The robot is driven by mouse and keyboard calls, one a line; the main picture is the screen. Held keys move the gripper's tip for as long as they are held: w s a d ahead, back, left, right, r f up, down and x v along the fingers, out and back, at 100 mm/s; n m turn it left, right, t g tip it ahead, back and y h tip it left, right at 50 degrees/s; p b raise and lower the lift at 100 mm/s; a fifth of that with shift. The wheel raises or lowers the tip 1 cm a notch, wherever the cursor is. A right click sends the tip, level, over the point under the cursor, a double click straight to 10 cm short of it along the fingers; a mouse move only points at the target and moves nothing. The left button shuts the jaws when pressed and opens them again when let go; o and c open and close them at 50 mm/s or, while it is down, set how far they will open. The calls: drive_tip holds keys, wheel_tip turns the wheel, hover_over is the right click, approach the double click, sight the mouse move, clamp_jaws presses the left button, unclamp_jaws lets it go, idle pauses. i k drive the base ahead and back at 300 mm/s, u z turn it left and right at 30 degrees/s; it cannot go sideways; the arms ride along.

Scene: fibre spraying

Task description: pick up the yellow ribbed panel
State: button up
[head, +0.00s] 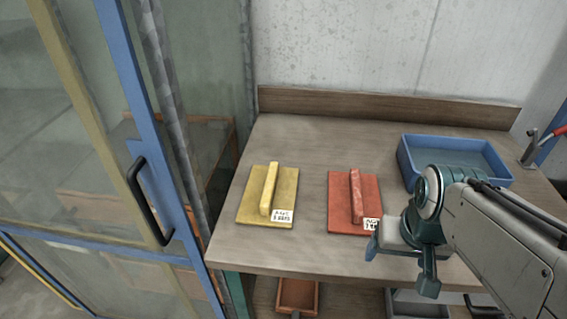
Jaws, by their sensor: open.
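The yellow ribbed panel (285,188) lies flat on the left part of the wooden table. It is a square plate with one raised rib down its middle and a small white label at its front right. My gripper (372,246) is over the table's front right, to the right of the yellow panel and apart from it. It is open. The arm hides part of its fingers, and I see nothing held in it.
A similar red panel (341,200) lies between the yellow panel and my gripper. A blue tray (408,166) stands at the back right. A blue-framed glass door (166,190) with a black handle stands close to the table's left edge. Bare tabletop (310,245) lies in front of the panels.

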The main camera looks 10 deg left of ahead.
sight(268, 200)
drive_tip(key=z, duration=2.35)
drive_tip(key=k, duration=1.45)
drive_tip(key=u, duration=1.6)
